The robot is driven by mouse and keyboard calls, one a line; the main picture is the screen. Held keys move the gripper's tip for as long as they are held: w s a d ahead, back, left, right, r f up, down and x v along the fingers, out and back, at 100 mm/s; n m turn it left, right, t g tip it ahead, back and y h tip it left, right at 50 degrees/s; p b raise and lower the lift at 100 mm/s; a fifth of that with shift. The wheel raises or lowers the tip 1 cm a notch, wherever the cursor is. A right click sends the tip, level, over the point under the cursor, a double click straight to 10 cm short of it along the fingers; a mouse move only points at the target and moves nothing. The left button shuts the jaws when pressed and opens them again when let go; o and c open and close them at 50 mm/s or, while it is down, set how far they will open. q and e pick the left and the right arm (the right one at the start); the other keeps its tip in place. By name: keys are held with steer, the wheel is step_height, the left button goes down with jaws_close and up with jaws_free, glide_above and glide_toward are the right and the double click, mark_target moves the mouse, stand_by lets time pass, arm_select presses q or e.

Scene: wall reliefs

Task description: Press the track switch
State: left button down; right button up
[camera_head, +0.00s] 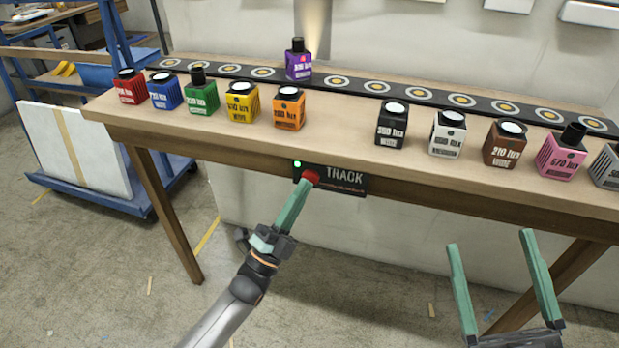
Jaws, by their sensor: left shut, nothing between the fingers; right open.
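The track switch is a red button (311,177) on a dark panel labelled TRACK (345,178), fixed to the front edge of the wooden table. A small green light (297,163) glows at the panel's upper left. My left gripper (306,184) is shut and empty, its fingertips at the red button. They appear to touch it, and they hide part of the panel. My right gripper (491,240) is open and empty, in front of the table at the lower right.
Coloured boxes with label text, such as the orange one (289,108) and black one (391,124), stand along the table (335,133). A purple box (298,60) stands on the dark track strip (343,83) behind them. A blue cart (150,197) stands at left.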

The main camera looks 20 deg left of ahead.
arm_select(q)
steer(key=shift+w, duration=0.1)
stand_by(0.3)
steer(key=shift+w+b, duration=0.3)
steer(key=shift+w, duration=0.1)
steer(key=shift+s, duration=0.5)
steer(key=shift+p, duration=0.3)
steer(key=s+p, duration=0.2)
steer(key=s, duration=0.4)
steer(key=shift+p, duration=0.35)
